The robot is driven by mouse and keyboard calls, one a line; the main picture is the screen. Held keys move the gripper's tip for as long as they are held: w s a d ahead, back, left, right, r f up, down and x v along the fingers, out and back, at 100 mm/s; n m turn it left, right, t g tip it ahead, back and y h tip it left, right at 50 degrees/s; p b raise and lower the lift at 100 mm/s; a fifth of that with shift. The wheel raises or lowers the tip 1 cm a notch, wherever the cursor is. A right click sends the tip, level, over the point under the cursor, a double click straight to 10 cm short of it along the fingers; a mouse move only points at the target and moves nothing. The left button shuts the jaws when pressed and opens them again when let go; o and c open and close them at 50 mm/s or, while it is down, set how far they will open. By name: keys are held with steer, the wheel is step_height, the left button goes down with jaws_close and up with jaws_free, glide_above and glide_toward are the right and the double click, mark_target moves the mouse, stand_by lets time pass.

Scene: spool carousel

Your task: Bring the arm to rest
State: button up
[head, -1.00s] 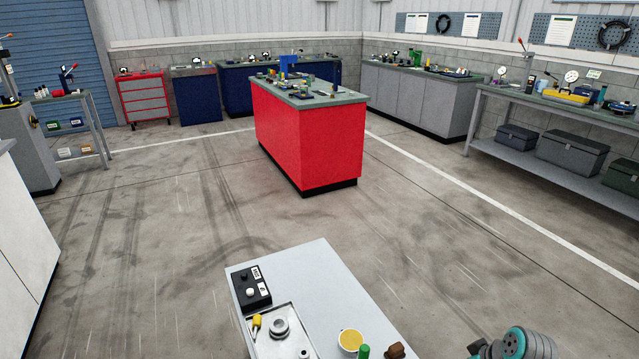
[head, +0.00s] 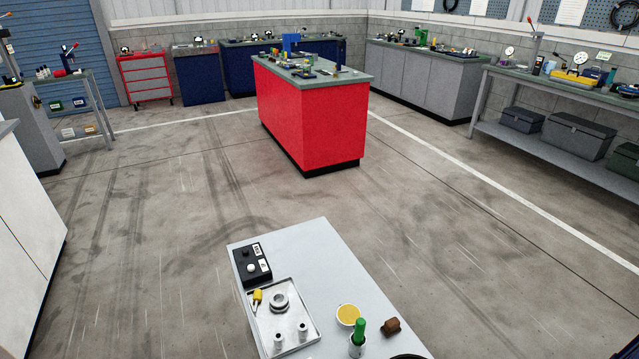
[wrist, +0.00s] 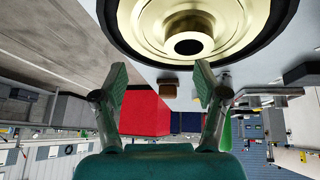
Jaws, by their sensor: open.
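My gripper (wrist: 160,85) shows in the wrist view with its two fingers spread apart and nothing between them. A large brass-coloured round part with a dark rim (wrist: 235,28) and a central hub fills the top of the wrist view, beyond the fingertips. I cannot tell its exact distance from the fingers. My gripper is out of the head view. The wrist view looks upside down, with the red cabinet (wrist: 146,113) seen between the fingers.
A grey table (head: 335,262) stands in front, bearing a metal tray (head: 297,330), a black button box (head: 252,264), a yellow-topped cup (head: 347,316), a green-handled item (head: 358,335) and a brown block (head: 390,327). The red cabinet (head: 332,125) stands farther off. Open floor lies between them.

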steer(key=s+a, duration=0.1)
steer(key=s, duration=0.2)
steer(key=s+a+f+t, duration=0.1)
steer(key=s+a, duration=0.1)
steer(key=s, duration=0.1)
steer(key=s+a+f+m+t+h, duration=0.1)
steer(key=s+a, duration=0.1)
steer(key=s, duration=0.1)
steer(key=shift+a, duration=0.2)
steer(key=s+a+r+t, duration=0.3)
steer(key=s+r, duration=0.7)
steer(key=s, duration=0.1)
steer(key=s+a+r+m+t, duration=0.1)
steer(key=s+a+r+t, duration=0.2)
steer(key=s+r, duration=0.7)
steer(key=shift+s+a+r+m+t, duration=0.2)
steer(key=shift+s+a+m+t, duration=0.15)
steer(key=shift+s, duration=0.9)
